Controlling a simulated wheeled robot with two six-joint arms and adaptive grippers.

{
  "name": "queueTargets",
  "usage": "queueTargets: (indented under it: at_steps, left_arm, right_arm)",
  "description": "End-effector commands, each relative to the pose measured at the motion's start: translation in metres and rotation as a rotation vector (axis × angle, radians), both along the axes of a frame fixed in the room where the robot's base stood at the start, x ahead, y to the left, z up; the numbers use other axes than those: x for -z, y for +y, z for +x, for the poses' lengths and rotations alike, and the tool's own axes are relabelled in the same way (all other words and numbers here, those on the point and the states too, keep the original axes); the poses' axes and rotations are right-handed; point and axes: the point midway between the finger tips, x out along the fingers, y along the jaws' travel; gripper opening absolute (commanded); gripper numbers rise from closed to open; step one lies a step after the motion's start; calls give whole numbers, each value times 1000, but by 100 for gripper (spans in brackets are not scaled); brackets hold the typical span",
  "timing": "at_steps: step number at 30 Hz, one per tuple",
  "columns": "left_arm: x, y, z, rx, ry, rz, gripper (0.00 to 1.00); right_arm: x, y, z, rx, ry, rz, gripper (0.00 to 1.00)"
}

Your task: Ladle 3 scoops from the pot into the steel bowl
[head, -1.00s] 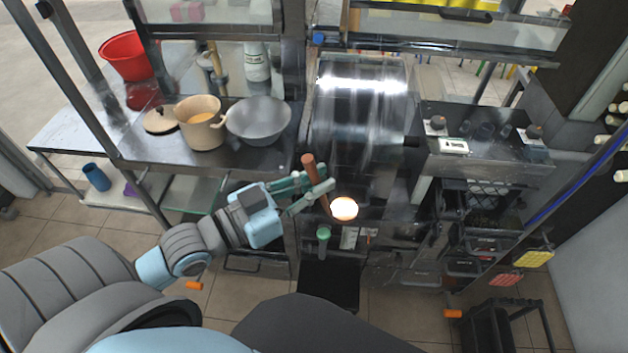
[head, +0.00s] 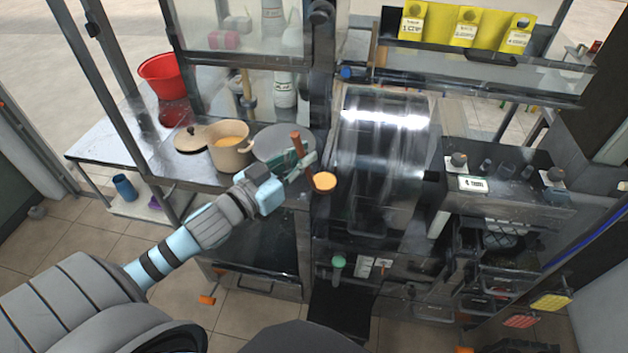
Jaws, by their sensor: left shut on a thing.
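My left gripper (head: 305,161) is shut on a ladle's brown handle (head: 297,146), in front of the counter's right end. The ladle's round cup (head: 325,181) hangs low at the right of the fingers and looks orange inside. I cannot tell whether that is liquid. The steel bowl (head: 272,140) stands on the counter behind my gripper, which hides part of its front right. The beige pot (head: 230,158) stands open to the left of the bowl, with yellow-orange contents. My right gripper is not in view.
The pot's lid (head: 190,138) lies left of the pot on the steel counter (head: 180,170). A red bucket (head: 160,72) stands behind at the left. The press's large drum (head: 382,150) stands close to the right of the ladle. A metal post rises behind the gripper.

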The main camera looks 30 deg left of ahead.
Motion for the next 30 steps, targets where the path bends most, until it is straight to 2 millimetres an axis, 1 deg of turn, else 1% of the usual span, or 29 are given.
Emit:
queueTargets:
  at_steps: [1, 6, 16, 19, 23, 27, 30]
  left_arm:
    - [-7, 9, 6, -26, -4, 2, 0]
    - [-21, 38, 23, -112, -2, -1, 0]
    - [-47, 82, 43, -247, -3, -2, 0]
    - [-39, 98, 48, -294, -1, -1, 0]
    - [-35, 120, 54, -361, -2, -2, 0]
    - [-32, 149, 60, -445, -2, -2, 0]
    - [-31, 165, 62, -495, -2, -2, 0]
  right_arm:
    - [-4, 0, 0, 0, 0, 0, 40]
    - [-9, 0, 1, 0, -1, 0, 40]
    - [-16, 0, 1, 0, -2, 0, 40]
    - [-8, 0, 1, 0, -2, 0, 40]
    - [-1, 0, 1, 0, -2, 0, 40]
    - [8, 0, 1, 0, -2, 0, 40]
    - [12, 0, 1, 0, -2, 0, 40]
